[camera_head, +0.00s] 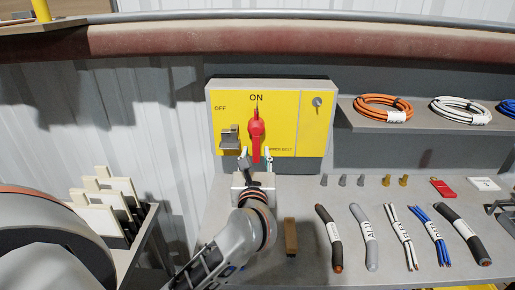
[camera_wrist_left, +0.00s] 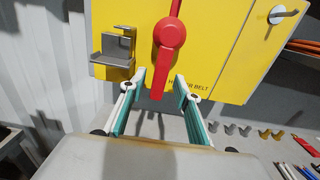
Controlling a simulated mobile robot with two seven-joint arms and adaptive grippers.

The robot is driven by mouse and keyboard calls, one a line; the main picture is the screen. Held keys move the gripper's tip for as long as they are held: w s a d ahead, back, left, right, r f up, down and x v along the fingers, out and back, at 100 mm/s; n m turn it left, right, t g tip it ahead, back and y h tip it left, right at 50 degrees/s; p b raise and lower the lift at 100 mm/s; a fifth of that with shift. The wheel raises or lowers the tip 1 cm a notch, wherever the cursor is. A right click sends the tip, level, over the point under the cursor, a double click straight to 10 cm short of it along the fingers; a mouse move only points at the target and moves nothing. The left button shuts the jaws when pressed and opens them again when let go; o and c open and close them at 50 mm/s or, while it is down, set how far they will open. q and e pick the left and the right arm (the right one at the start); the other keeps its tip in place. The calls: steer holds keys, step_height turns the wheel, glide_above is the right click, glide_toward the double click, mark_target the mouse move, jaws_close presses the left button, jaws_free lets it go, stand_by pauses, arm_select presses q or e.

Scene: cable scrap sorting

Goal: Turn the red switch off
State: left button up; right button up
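The red switch (camera_head: 256,133) is a rotary handle on a yellow panel box (camera_head: 226,104) marked OFF at upper left and ON at the top. The handle stands upright, its narrow tip pointing up at ON and its longer grip hanging down. It also shows in the left wrist view (camera_wrist_left: 170,38). My left gripper (camera_head: 256,157) is just below the switch, fingers apart. In the left wrist view the gripper (camera_wrist_left: 159,88) has one finger on each side of the handle's lower end, with gaps showing. My right gripper is not in view.
A grey metal bracket (camera_head: 230,137) sticks out on the panel left of the switch. A key-like lock (camera_head: 317,102) is at the panel's right. Cable pieces (camera_head: 365,236) and small connectors lie on the bench to the right. A shelf (camera_head: 422,129) holds coiled cables.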

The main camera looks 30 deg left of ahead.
mark_target(256, 152)
arm_select(q)
steer(key=shift+x, duration=1.65)
steer(key=shift+c, duration=0.4)
jaws_close()
